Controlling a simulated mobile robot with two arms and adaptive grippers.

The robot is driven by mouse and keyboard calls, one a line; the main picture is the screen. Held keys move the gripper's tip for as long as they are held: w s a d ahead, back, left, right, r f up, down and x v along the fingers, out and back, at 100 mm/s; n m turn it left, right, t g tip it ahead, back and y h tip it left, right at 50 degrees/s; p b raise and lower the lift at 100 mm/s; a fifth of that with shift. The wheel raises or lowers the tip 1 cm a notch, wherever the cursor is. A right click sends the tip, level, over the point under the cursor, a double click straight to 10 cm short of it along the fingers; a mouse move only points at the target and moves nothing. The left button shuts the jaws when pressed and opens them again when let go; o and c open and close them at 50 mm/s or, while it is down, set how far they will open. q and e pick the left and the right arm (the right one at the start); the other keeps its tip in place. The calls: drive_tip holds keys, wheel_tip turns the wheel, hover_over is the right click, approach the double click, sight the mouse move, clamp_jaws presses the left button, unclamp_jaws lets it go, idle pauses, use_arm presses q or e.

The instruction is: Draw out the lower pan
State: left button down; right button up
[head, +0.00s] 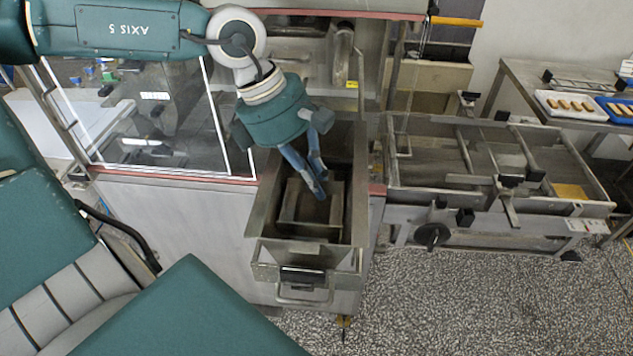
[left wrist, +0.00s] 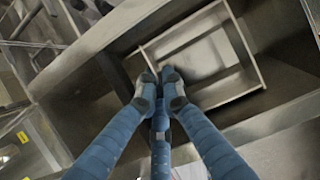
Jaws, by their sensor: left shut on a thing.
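A long open metal pan (head: 258,215) projects from the front of the machine, with a dark handle (head: 302,276) on its front and a metal loop handle (head: 302,296) below that. Inside it sits a smaller rectangular metal pan (head: 290,203), which also shows in the left wrist view (left wrist: 252,55). I cannot tell which of these is the lower pan. My left gripper (head: 321,190) reaches down into the long pan with its blue fingers. In the left wrist view, its fingertips (left wrist: 162,84) come together at the inner pan's near wall. My right gripper is out of view.
The machine's glass-sided enclosure (head: 150,120) stands to the left. A metal conveyor frame (head: 500,160) with a dark knob (head: 432,236) stands to the right. A side table at the back right carries trays (head: 570,105). The speckled floor in front is clear.

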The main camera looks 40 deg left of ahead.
use_arm(q)
wheel_tip(320, 180, up, 6)
drive_tip(key=p, duration=0.3)
drive_tip(key=shift+r, duration=0.25)
idle(0.5)
drive_tip(key=shift+w+r, duration=0.15)
